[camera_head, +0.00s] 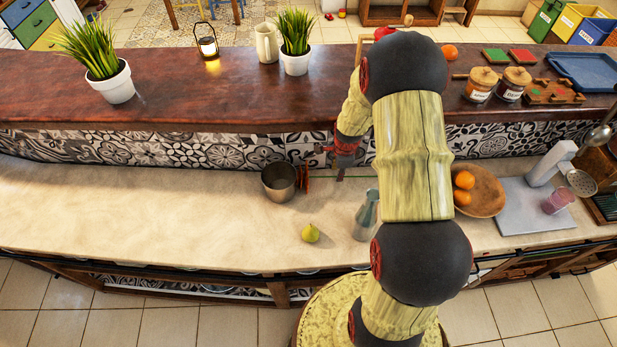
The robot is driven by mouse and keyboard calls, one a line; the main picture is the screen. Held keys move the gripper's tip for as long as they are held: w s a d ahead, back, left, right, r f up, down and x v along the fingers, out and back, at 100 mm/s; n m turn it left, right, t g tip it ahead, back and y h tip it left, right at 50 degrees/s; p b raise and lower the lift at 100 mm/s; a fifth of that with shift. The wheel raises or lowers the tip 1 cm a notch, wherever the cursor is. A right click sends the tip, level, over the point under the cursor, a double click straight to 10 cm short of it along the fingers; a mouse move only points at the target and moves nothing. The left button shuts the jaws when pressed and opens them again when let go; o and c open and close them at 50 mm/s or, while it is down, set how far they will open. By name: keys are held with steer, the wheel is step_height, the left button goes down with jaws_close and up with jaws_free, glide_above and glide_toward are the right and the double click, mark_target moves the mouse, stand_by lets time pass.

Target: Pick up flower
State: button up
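No loose flower stands out in the head view. The nearest things to it are two green grassy plants in white pots on the raised wooden counter: one plant (95,58) at the left and a smaller plant (295,40) near the middle. My gripper (333,166) is over the lower pale counter, near the tiled wall. It is right of a metal pot (279,181) and apart from both plants. It is small and partly covered by my arm, so its opening is unclear. I see nothing held in it.
A pear (310,233) and a grey jug (366,216) stand on the lower counter (130,210). A lantern (206,42) and a cream pitcher (267,43) stand between the plants. The lower counter's left is clear.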

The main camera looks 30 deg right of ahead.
steer(key=f, duration=0.2)
steer(key=w+f, duration=0.1)
steer(key=f, duration=0.1)
steer(key=shift+d, duration=0.25)
steer(key=shift+c, duration=0.8)
jaws_close()
